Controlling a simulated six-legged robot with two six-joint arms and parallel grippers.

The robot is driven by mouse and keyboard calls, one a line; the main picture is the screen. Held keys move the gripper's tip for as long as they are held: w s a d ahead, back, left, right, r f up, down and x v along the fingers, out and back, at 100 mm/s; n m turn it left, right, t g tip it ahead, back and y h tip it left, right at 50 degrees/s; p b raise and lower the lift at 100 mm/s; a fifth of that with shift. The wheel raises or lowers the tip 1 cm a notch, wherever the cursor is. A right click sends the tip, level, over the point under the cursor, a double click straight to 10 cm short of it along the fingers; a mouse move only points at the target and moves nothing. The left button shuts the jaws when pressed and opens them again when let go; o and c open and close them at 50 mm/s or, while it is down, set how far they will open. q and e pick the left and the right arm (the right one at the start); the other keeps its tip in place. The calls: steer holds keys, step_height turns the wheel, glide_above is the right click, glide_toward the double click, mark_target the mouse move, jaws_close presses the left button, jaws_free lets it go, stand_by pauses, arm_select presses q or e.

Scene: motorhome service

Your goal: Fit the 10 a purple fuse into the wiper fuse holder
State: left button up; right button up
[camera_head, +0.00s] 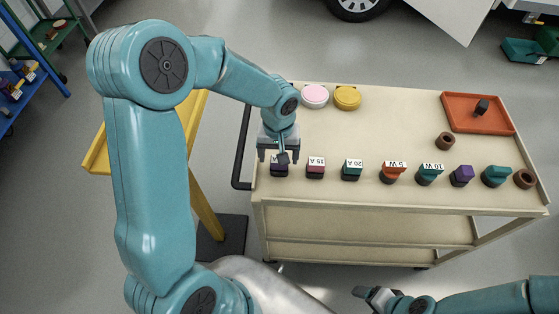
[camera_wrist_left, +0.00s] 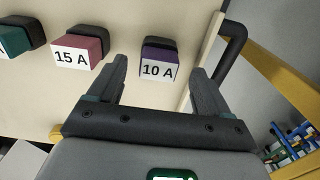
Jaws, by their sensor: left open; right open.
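The 10 A purple fuse (camera_head: 279,170) stands at the left end of a row on the cart top. In the left wrist view, the fuse (camera_wrist_left: 160,56) has a dark top and a white "10 A" label. My left gripper (camera_head: 281,156) is open just above and behind it. In the wrist view, the left gripper's fingers (camera_wrist_left: 159,75) are spread with the fuse between their lines, and nothing is held. My right gripper (camera_head: 372,294) is open and empty, low in front of the cart. I cannot make out a wiper fuse holder.
The cart (camera_head: 400,125) also carries a 15 A fuse (camera_head: 316,170), a 20 A fuse (camera_head: 352,170), several other coloured blocks, pink (camera_head: 315,96) and yellow (camera_head: 347,97) round pieces, and a red tray (camera_head: 460,116) holding a dark piece. A black handle (camera_head: 242,150) is at the left edge.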

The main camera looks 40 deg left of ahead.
arm_select(q)
step_height(320, 180, down, 3)
steer(key=shift+a+r, duration=0.1)
steer(key=shift+r, duration=0.1)
steer(key=shift+w+f, duration=0.3)
steer(key=shift+f, duration=0.1)
steer(key=shift+s+r, duration=0.1)
steer(key=shift+s, duration=0.15)
steer(key=c, duration=1)
steer(key=shift+c, duration=0.2)
